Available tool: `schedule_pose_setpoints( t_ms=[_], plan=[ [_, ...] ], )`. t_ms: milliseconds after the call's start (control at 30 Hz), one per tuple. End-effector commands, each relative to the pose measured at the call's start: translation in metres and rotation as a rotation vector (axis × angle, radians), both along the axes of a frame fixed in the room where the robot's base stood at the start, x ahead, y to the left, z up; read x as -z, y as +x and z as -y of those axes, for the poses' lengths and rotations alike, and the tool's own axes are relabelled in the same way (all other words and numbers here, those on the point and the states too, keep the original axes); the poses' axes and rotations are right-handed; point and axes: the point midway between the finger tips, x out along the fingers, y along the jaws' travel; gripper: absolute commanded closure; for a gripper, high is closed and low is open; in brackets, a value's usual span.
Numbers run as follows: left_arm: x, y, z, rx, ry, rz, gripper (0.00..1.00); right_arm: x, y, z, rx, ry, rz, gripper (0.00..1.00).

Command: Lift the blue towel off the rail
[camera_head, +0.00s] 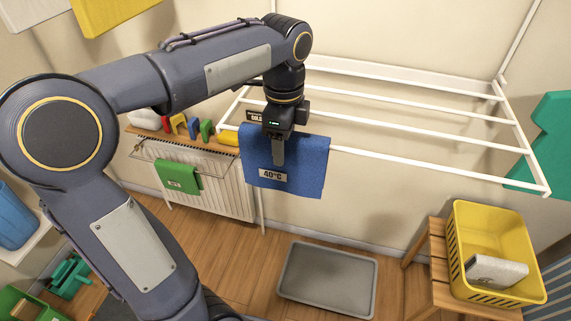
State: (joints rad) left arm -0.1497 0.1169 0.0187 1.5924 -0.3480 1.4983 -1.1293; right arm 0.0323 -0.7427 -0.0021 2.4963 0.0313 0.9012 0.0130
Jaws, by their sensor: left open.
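The blue towel (307,170) hangs over the front bar of the white wall-mounted drying rail (430,161), with a "40°C" label on its lower left. My left gripper (279,158) points down in front of the towel's left half, near its top edge. It is open, and its finger overlaps the towel in the picture. I cannot tell whether it touches the cloth. My right gripper is not in view.
A green cloth (178,177) hangs at the radiator (225,191) on the left. A grey tray (327,281) lies on the wooden floor below the towel. A yellow basket (463,235) with a pale folded item stands on a wooden stool (437,269) at right.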

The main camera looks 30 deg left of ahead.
Motion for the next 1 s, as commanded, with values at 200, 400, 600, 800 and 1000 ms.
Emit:
schedule_pose_setpoints(
  t_ms=[200,400,600,800,1000],
  plan=[
    [0.000,0.000,0.000,0.000,0.000,0.000,0.66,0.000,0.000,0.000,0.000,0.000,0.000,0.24],
    [-0.001,0.000,0.000,0.000,0.000,0.001,0.85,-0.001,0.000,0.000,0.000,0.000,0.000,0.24],
    [-0.020,0.000,0.000,0.000,-0.001,0.001,0.85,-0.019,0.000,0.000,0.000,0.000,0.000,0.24],
    [-0.040,0.000,0.000,0.000,-0.001,0.001,0.85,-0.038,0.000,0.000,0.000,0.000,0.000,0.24],
    [-0.060,0.000,0.000,0.000,-0.001,0.001,0.85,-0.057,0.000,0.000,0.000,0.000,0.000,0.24]
  ],
)
